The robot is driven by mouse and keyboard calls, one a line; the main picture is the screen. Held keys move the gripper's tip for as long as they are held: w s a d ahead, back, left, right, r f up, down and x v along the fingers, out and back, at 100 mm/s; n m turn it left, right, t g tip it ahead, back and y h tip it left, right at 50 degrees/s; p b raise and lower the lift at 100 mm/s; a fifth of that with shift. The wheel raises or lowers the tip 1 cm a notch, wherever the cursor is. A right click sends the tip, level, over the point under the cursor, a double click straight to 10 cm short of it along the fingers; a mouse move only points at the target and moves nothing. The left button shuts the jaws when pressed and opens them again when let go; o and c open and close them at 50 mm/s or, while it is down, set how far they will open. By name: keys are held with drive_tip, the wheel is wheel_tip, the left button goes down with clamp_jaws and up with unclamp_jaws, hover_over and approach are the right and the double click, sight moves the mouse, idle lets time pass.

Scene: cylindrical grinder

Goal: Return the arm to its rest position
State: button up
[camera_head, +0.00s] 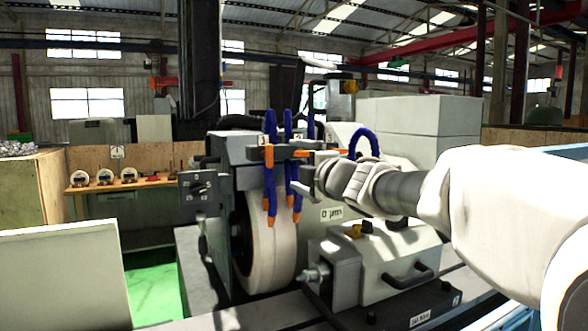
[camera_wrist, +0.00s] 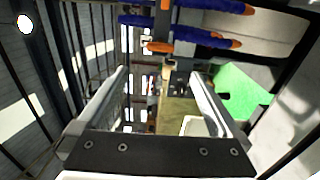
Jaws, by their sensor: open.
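My white arm (camera_head: 500,205) reaches in from the right in the head view, over the cylindrical grinder. My gripper (camera_head: 312,183) is at its far end, close to the blue and orange coolant hoses (camera_head: 271,190) in front of the grinding wheel (camera_head: 268,240). In the wrist view my gripper (camera_wrist: 160,95) has its two fingers spread apart with nothing between them. The coolant hoses (camera_wrist: 205,38) cross the top of that view, near the fingers. I cannot tell from the views whether the gripper touches the hoses.
The workhead (camera_head: 375,260) with a black handle stands below my arm. A control panel (camera_head: 198,193) is left of the wheel. A bench with dials (camera_head: 104,178) and a wooden crate (camera_head: 30,190) are at left. Green floor (camera_head: 155,290) shows between bench and machine.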

drive_tip(key=shift+s+d, duration=0.2)
drive_tip(key=shift+s, duration=0.25)
